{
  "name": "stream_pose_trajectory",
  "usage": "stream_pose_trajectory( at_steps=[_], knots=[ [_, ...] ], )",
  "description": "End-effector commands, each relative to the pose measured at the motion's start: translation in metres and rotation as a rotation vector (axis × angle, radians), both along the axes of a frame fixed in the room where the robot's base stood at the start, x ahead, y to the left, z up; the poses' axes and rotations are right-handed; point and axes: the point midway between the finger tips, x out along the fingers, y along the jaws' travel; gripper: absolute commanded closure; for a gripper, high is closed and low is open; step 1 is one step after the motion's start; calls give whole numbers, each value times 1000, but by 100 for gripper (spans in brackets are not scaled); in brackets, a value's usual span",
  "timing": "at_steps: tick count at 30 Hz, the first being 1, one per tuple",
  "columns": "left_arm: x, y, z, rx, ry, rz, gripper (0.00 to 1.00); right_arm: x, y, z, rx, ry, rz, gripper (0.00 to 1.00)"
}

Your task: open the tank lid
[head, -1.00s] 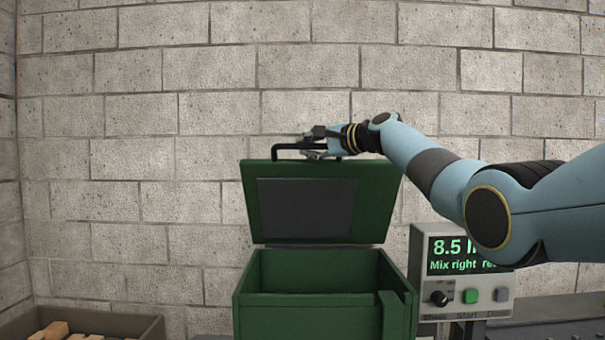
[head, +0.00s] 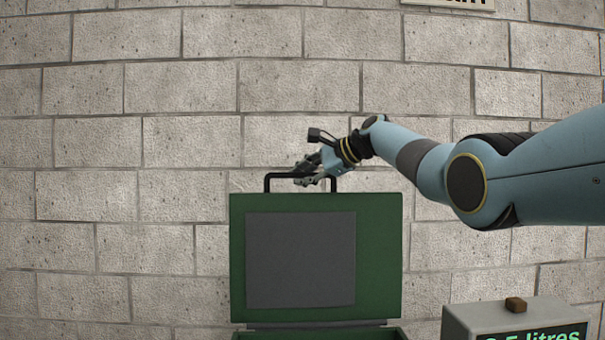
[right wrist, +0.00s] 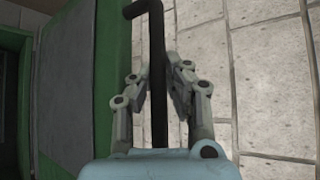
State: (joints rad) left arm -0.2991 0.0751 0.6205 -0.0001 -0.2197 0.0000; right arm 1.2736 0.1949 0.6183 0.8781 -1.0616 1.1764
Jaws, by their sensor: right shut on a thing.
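The green tank lid (head: 380,255) stands raised, close to upright, with a dark grey panel on its inner face. Its black bar handle (head: 283,176) is on the lid's top edge. My right gripper (head: 308,171) is at that handle. In the right wrist view the fingers (right wrist: 158,95) are closed from both sides on the black handle bar (right wrist: 157,50). Only the top rim of the green tank (head: 370,334) shows at the bottom of the head view. My left gripper is not in view.
A grey control box (head: 470,320) with a green-lettered display stands right of the tank, a small brown block (head: 515,304) on its top. A block wall (head: 130,230) is behind the lid. The space left of the lid is clear.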

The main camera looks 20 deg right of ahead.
Motion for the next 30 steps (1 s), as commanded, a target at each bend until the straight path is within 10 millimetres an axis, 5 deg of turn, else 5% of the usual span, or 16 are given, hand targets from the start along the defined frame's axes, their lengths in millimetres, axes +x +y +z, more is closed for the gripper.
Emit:
stream_pose_trajectory(
  at_steps=[13,14,19,30],
  knots=[
    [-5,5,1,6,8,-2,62,0,1,2,2,3,2,100],
    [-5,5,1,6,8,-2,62,0,1,2,2,3,2,86],
    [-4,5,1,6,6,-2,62,0,1,1,1,5,1,63],
    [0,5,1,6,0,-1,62,-3,-2,1,2,6,1,62]
  ],
)
